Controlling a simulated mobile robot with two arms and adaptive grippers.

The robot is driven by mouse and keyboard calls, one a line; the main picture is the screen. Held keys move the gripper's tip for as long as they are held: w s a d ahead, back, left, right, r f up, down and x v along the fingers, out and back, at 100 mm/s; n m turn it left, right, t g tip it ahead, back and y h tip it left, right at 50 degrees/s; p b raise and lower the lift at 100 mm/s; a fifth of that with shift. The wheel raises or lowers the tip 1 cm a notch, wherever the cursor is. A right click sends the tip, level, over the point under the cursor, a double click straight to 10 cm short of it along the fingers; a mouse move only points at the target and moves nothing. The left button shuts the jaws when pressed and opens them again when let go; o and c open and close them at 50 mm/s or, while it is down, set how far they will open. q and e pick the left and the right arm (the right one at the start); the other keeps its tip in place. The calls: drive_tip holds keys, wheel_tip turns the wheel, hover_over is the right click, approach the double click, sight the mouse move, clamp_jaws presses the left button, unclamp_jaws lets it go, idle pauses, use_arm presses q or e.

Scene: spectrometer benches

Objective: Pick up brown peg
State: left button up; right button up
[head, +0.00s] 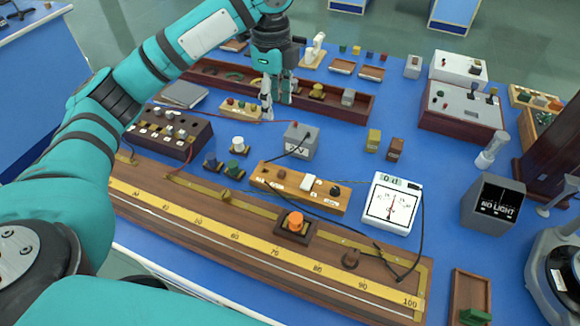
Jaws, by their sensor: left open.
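My left gripper (276,100) points down, open and empty, over the back middle of the blue bench. Its fingertips are between a small wooden block with coloured knobs (240,109) and a yellow knob (317,91) in the long brown tray. Several small brown pieces show, and I cannot tell for sure which is the brown peg. One brown piece (396,149) stands beside a yellow one to the gripper's right and nearer me. A small brown piece (383,57) is in a row at the back. My right gripper is not in view.
A long yellow-scaled board (180,211) crosses the front. A grey box (300,141), a white meter (392,202) and a wooden terminal block (262,178) with loose wires stand mid-bench.

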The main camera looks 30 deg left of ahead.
use_arm(q)
wheel_tip(320, 180, down, 3)
drive_tip(key=b, duration=0.6)
hover_over(281, 172)
wheel_tip(281, 172, down, 5)
drive_tip(key=f, duration=1)
drive_tip(key=shift+s+a+f, duration=0.15)
drive_tip(key=shift+s+f, duration=0.1)
drive_tip(key=shift+s, duration=0.05)
drive_tip(key=shift+w+d+f+p, duration=0.1)
drive_tip(key=shift+w+f+p, duration=0.1)
drive_tip(key=shift+f, duration=1.2)
drive_tip(key=shift+w+d+f+p, duration=0.1)
drive_tip(key=shift+w+f, duration=0.05)
drive_tip(key=shift+f, duration=1.25)
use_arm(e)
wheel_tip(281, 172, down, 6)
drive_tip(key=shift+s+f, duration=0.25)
